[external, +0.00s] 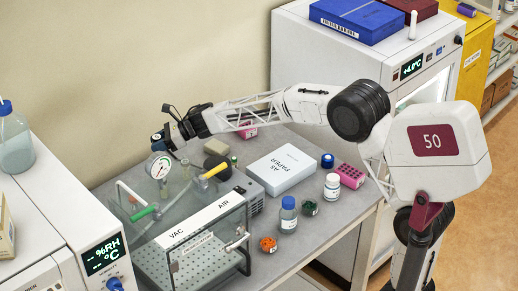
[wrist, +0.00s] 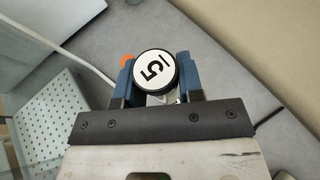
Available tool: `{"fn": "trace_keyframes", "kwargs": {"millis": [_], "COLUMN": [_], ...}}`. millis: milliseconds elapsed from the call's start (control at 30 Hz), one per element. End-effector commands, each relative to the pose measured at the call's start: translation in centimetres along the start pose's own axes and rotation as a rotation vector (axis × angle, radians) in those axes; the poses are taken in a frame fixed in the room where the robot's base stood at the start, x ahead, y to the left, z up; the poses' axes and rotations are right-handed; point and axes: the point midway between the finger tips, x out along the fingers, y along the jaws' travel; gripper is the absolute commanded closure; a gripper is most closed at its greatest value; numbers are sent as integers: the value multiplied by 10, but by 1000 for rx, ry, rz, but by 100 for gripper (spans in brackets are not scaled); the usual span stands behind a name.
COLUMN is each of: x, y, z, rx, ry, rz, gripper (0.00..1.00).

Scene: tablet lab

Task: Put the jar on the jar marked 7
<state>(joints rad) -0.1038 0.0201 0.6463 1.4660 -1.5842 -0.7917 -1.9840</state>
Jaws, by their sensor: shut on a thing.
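My gripper (wrist: 156,76) is shut on a jar (wrist: 155,69), whose round white lid with a black rim bears an underlined 5. The lid faces the wrist camera between the two blue fingers, and the jar's body is mostly hidden below it. In the external view my gripper (external: 164,140) is at the back left, beside the wall and behind the clear vacuum chamber. No jar with a readable 7 shows in either view.
An orange thing (wrist: 126,60) shows beside the left finger.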

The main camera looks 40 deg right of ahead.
Motion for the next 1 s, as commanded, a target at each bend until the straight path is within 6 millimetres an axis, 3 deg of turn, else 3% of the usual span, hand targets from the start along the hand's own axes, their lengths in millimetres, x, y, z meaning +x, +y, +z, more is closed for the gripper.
{"fn": "trace_keyframes", "kwargs": {"millis": [533,1000], "x": [22,24], "y": [0,0], "z": [-52,-59], "rx": [1,1], "ry": [0,0], "rz": [0,0], "gripper": [93,93]}}
